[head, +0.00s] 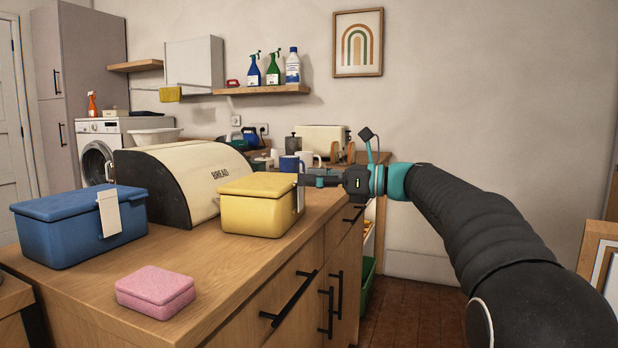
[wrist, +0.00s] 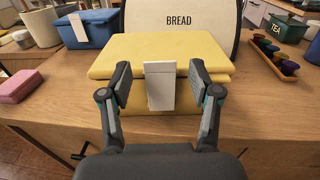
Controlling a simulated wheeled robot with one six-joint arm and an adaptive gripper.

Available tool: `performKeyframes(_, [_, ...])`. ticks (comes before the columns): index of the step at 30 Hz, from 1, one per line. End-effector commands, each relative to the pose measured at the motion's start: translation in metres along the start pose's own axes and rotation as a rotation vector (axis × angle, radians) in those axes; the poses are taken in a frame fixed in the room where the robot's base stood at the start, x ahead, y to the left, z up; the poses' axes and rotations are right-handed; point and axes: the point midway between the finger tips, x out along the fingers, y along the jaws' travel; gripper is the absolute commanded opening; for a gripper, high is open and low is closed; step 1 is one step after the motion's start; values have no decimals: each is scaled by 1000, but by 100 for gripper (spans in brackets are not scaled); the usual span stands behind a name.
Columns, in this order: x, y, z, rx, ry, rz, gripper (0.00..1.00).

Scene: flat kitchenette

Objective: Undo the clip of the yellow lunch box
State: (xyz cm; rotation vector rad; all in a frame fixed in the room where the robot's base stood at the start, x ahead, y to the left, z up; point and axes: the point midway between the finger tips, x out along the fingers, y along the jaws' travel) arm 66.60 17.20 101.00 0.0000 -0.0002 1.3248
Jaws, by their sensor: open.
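The yellow lunch box (head: 262,213) stands on the wooden counter in front of the bread bin, its lid on. In the wrist view the yellow lunch box (wrist: 112,58) fills the middle, with its white clip (wrist: 160,88) hanging down over the front from the lid edge. In the head view the clip (head: 300,197) shows edge-on at the box's right side. My gripper (wrist: 159,82) is open, with one finger on each side of the clip and a gap to it on both sides. In the head view my gripper (head: 312,180) is at the box's right side.
The bread bin (head: 180,180) is close behind. A tray with several dark pods (wrist: 276,57) is at the right in the wrist view.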

Motion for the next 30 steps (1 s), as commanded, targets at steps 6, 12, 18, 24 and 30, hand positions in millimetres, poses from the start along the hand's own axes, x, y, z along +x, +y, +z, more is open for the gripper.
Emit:
performKeyframes(6, [8, 0, 0, 0, 0, 0, 62])
performKeyframes(12, [8, 0, 0, 0, 0, 0, 62])
performKeyframes(18, [8, 0, 0, 0, 0, 0, 15])
performKeyframes(24, [8, 0, 0, 0, 0, 0, 0])
performKeyframes(30, [14, 4, -2, 2, -20, 12, 0])
